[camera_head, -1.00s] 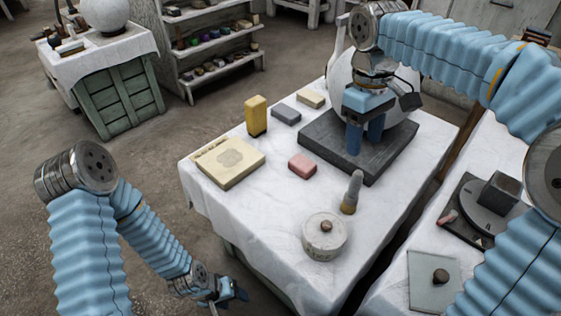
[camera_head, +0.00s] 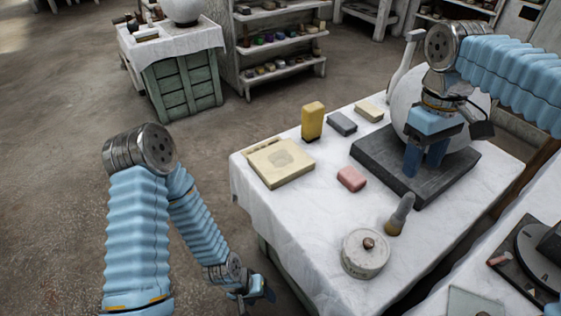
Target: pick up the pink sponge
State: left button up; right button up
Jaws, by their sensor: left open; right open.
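The pink sponge (camera_head: 351,179) is a small rounded block lying on the white-covered table (camera_head: 290,222), left of the dark grey slab. My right gripper (camera_head: 422,170) is open and empty, pointing down over the slab, to the right of the sponge and apart from it. My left gripper (camera_head: 262,290) is open and empty, low beside the table's front left side, well away from the sponge. The sponge is in full view.
Around the sponge are a cream box (camera_head: 281,165), a yellow block (camera_head: 313,121), a grey block (camera_head: 342,123), a pale yellow block (camera_head: 369,111), a brush (camera_head: 400,214) and a lidded round pot (camera_head: 364,254). A white sphere (camera_head: 465,125) stands on the dark slab (camera_head: 375,160).

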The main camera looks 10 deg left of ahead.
aim_at(351, 178)
jog(key=j+z, duration=0.15)
jog(key=j, duration=0.25)
jog(key=i+j+z, duration=0.1)
jog(key=j, duration=0.3)
jog(key=i+j+z, duration=0.2)
jog(key=j, duration=0.35)
jog(key=i+j+z, duration=0.1)
jog(key=i+j, duration=0.15)
